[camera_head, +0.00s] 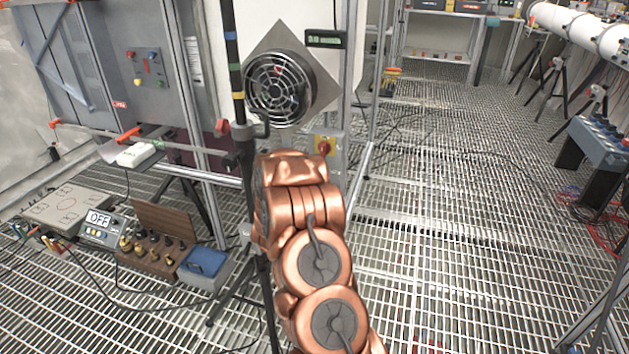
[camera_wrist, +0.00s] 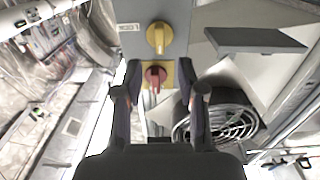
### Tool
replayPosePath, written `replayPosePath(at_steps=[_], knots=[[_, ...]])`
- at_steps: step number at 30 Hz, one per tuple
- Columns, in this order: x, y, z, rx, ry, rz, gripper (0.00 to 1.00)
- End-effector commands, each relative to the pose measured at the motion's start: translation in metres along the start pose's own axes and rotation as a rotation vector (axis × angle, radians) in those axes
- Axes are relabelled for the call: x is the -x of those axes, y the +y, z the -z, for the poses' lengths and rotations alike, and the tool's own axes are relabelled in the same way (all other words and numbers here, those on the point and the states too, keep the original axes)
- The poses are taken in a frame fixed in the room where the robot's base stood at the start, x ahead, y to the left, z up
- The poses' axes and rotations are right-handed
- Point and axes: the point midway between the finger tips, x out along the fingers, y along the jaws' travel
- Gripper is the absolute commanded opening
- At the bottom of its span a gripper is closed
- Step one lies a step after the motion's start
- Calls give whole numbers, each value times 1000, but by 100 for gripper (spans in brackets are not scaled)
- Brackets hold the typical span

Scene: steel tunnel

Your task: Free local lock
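A red rotary knob on a yellow plate (camera_wrist: 154,77) sits on a grey panel (camera_wrist: 178,14) in the wrist view. A yellow knob (camera_wrist: 157,38) and a small white label (camera_wrist: 128,28) are on the same panel; the label's text is too small to read surely. My gripper (camera_wrist: 160,80) is open, with one finger on each side of the red knob in that view. I cannot tell whether the fingers touch it. In the head view the red knob on yellow (camera_head: 325,146) shows just right of my copper arm, which hides my gripper.
A round fan grille (camera_head: 280,88) is mounted above the knob in the head view, beside a dark pole (camera_head: 233,60). A power supply (camera_head: 101,226) and a blue-lidded box (camera_head: 204,264) stand low at left. The grating floor (camera_head: 455,225) at right is mostly clear.

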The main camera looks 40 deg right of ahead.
Motion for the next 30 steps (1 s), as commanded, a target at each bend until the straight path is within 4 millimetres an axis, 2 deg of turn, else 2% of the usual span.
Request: replayPosePath(at_steps=[3, 9, 30], knots=[[16, -1, 1, -1, 1, 2, 40], [30, 0, 0, -1, -1, 0, 40], [32, 0, 2, 0, 1, 0, 40]])
